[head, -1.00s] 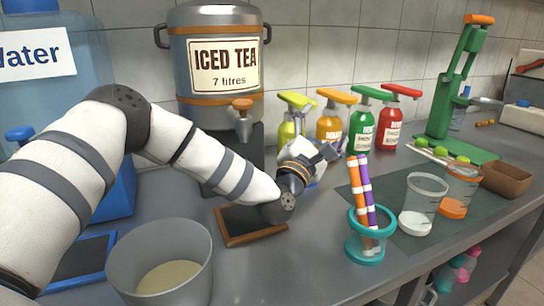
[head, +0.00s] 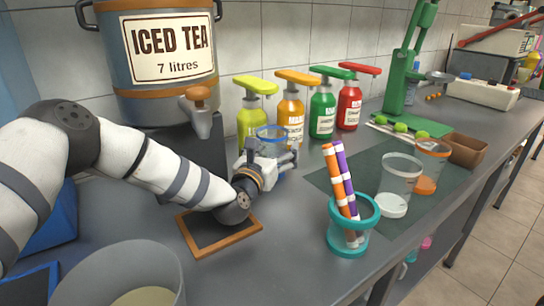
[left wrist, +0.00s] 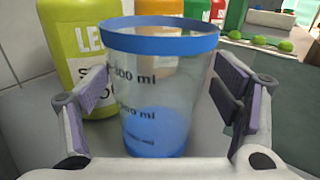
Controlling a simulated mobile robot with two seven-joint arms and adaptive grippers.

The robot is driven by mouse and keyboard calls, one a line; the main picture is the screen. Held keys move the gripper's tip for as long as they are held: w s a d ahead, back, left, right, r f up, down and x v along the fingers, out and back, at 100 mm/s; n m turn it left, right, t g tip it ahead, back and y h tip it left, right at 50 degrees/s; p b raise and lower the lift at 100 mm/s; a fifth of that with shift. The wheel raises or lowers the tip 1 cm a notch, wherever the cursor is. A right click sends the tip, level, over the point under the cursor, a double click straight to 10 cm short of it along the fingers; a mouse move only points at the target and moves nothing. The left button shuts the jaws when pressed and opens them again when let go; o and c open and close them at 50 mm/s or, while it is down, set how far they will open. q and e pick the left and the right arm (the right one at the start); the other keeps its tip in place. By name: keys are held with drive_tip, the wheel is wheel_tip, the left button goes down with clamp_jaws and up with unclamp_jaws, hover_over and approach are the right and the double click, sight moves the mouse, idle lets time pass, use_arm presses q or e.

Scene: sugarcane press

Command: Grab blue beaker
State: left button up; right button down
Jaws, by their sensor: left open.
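The blue beaker (left wrist: 157,75) is clear, with a blue rim, a blue bottom and dark millilitre marks. It stands upright in the left wrist view, between the two spread fingers of my left gripper (left wrist: 165,105). A gap shows on each side, widest near the right finger. In the head view the beaker (head: 271,140) stands in front of the syrup bottles, partly hidden behind my left gripper (head: 276,160). The left gripper is open and holds nothing. My right gripper is not in view.
A yellow-green bottle (head: 252,118) stands close behind the beaker, with orange, green and red bottles to its right. A teal cup (head: 348,246) with striped straws stands nearer the front. A wood-framed tray (head: 205,240) lies below my arm. The iced tea dispenser (head: 160,90) is at left.

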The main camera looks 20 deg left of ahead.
use_arm(q)
drive_tip(key=shift+a, duration=0.1)
drive_tip(key=c, duration=1.4)
drive_tip(key=shift+r, duration=0.1)
